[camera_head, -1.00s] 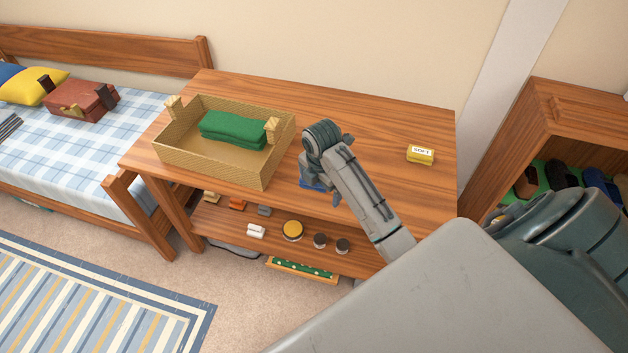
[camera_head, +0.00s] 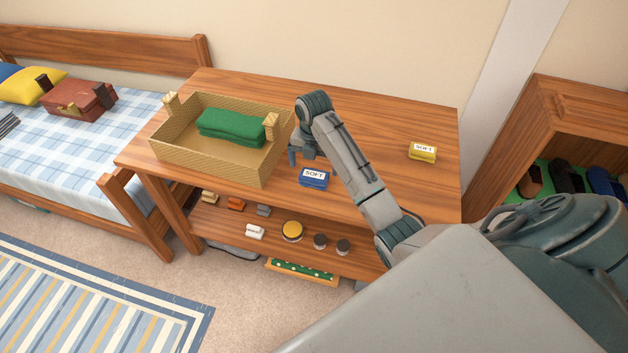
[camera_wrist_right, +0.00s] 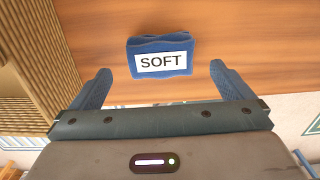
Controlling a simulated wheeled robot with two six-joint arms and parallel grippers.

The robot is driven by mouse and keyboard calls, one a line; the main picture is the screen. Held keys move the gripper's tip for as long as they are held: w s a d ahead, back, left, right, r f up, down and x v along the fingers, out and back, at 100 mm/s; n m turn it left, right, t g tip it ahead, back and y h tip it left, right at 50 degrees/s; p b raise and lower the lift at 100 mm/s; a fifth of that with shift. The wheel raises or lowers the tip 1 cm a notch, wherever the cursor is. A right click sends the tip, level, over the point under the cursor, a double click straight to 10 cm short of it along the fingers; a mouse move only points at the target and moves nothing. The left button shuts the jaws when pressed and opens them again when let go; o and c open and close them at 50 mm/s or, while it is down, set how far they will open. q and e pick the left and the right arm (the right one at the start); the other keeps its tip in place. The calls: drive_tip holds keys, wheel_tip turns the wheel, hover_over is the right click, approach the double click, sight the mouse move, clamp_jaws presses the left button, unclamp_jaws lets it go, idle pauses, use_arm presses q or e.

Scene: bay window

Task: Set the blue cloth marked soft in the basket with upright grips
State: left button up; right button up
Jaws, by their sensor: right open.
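The blue cloth (camera_head: 314,179) is a small folded block with a white SOFT label. It lies on the table right of the basket and also shows in the right wrist view (camera_wrist_right: 160,44). The basket (camera_head: 208,173) is woven tan, with an upright grip at each short end, and holds a folded green cloth (camera_head: 230,126). My left gripper is out of view.
A yellow block with a SOFT label (camera_head: 423,153) lies at the table's right. The wooden table (camera_head: 380,120) is clear between it and my arm. A lower shelf holds jars and small items. A shoe cabinet (camera_head: 575,115) stands right, a bed (camera_head: 120,135) left.

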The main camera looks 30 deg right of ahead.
sight(314, 174)
wheel_tip(314, 174, down, 5)
drive_tip(key=shift+p, duration=0.5)
drive_tip(key=c, duration=1.1)
drive_tip(key=shift+r, duration=0.1)
